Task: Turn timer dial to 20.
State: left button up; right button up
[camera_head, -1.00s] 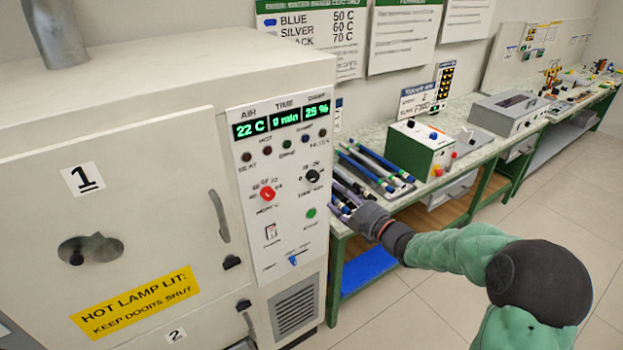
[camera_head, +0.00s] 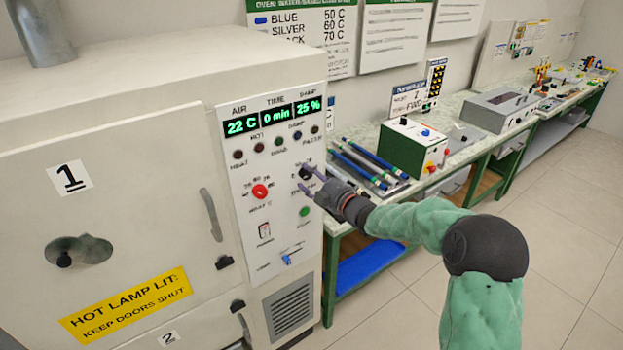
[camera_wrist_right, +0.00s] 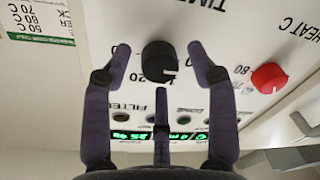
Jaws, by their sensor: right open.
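The black timer dial (camera_head: 305,173) is on the oven's white control panel, partly hidden by my right gripper in the head view. In the right wrist view the dial (camera_wrist_right: 158,60) sits between the open fingers of my right gripper (camera_wrist_right: 160,52), with a gap on both sides. A white mark shows on the dial's edge, and a 20 is printed beside it. In the head view my right gripper (camera_head: 307,183) is open in front of the panel. The TIME display (camera_head: 275,115) reads 0 min. My left gripper is not in view.
A red heat knob (camera_head: 260,191) is left of the dial; it also shows in the wrist view (camera_wrist_right: 269,78). A green button (camera_head: 304,211), a switch and a blue slider are below. The bench (camera_head: 375,213) with rods and a green box stands to the right.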

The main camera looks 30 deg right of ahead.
jog(key=c, duration=1.1)
jog(key=shift+c, duration=0.2)
jog(key=shift+m, duration=0.4)
jog(key=m+p, duration=0.1)
jog(key=m, duration=0.3)
jog(key=shift+m, duration=0.4)
jog(key=m+p, duration=0.1)
jog(key=m, duration=0.5)
jog(key=shift+m+t+h+p, duration=0.3)
jog(key=shift+m+t+p, duration=0.1)
jog(key=m+p, duration=0.1)
jog(key=m, duration=0.5)
jog(key=shift+m+h, duration=0.4)
jog(key=m+p, duration=0.1)
jog(key=m, duration=0.4)
jog(key=shift+m+h+p, duration=0.4)
